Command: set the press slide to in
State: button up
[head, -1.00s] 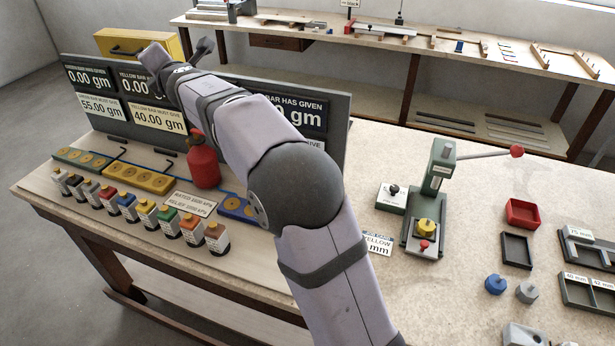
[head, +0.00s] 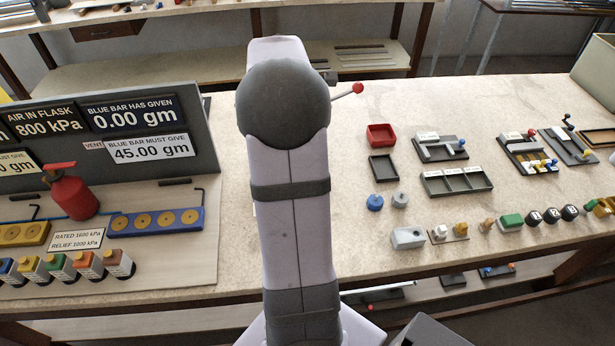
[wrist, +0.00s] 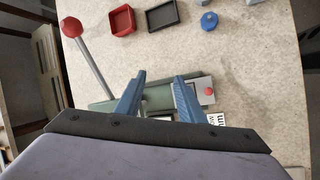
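The press (wrist: 160,100) lies below my gripper in the wrist view, a grey-green body with a long lever ending in a red ball (wrist: 71,27). A red knob (wrist: 209,91) sits at the press's right end, just right of the right finger; it looks like the slide's handle. My gripper (wrist: 160,75) is open, its two blue fingers spread above the press with nothing seen between them but the press. The fingers hide parts of the press, and I cannot tell their height above it. In the head view my arm hides the press; only the lever's red ball (head: 358,88) and rod end show.
A red tray (head: 381,135) and a dark tray (head: 383,168) lie right of my arm, with blue (head: 375,202) and grey (head: 400,199) knobbed pieces nearer. A red flask (head: 72,194) and the display board (head: 150,130) stand left. Bare bench lies between the trays and my arm.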

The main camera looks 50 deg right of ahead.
jog(key=a+f+m+y, duration=0.1)
jog(key=a+f, duration=0.1)
jog(key=s+a+f+m+t+y, duration=0.1)
jog(key=a+f+y, duration=0.1)
jog(key=a+f, duration=0.1)
jog(key=a+f+m+y, duration=0.2)
jog(key=shift+s+a+f+p, duration=0.15)
jog(key=shift+s+f+p, duration=0.1)
jog(key=shift+s+p, duration=0.15)
jog(key=shift+f+p, duration=1.05)
jog(key=shift+f, duration=2.65)
grip_shut()
